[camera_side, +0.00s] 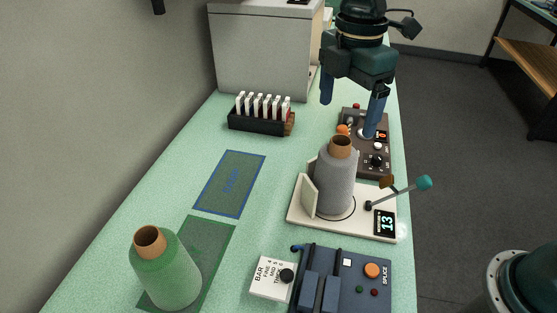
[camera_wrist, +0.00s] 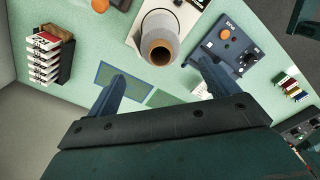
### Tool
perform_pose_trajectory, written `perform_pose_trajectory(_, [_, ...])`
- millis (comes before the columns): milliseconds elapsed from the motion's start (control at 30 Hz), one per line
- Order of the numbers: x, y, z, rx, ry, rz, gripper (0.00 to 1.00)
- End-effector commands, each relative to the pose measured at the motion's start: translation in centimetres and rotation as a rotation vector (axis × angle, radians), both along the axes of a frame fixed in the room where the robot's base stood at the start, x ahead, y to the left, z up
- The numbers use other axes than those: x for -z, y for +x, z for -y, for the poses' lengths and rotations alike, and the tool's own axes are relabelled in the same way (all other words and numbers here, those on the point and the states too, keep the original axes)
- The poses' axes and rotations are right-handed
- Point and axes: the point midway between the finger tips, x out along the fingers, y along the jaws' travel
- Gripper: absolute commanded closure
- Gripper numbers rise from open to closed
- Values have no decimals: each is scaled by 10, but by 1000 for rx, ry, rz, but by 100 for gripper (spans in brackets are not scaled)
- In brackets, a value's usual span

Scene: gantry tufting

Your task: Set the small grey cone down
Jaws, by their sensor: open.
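The grey cone (camera_side: 338,185), with a brown tube top, stands upright on a white base (camera_side: 300,215) that has an upright plate, a lever and a display reading 13. The cone also shows in the wrist view (camera_wrist: 174,24), top tube towards me. My gripper (camera_side: 351,108) is above and behind the cone in the side view, fingers apart with nothing between them. In the wrist view my gripper (camera_wrist: 161,70) shows both fingers spread, with the cone beyond them near the top. A blue-outlined flat rectangle (camera_side: 229,183) on the green table is empty; its printed word is unclear.
A green cone (camera_side: 165,270) stands on a dark green rectangle (camera_side: 218,237) at front left. A blue splice box (camera_side: 347,280) is at the front. A dark control box (camera_side: 350,160) lies behind the base. A black rack of cards (camera_side: 258,121) and a white cabinet (camera_side: 262,50) are further back.

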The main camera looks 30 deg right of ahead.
Motion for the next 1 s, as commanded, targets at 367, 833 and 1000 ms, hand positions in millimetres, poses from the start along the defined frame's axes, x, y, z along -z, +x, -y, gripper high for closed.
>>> perform_pose_trajectory(367, [-22, 0, 0, 0, -1, -1, 13])
perform_pose_trajectory(833, [-21, 0, 0, 1, -1, -1, 13])
perform_pose_trajectory(1000, [-25, -3, 6, 35, 5, 11, 13])
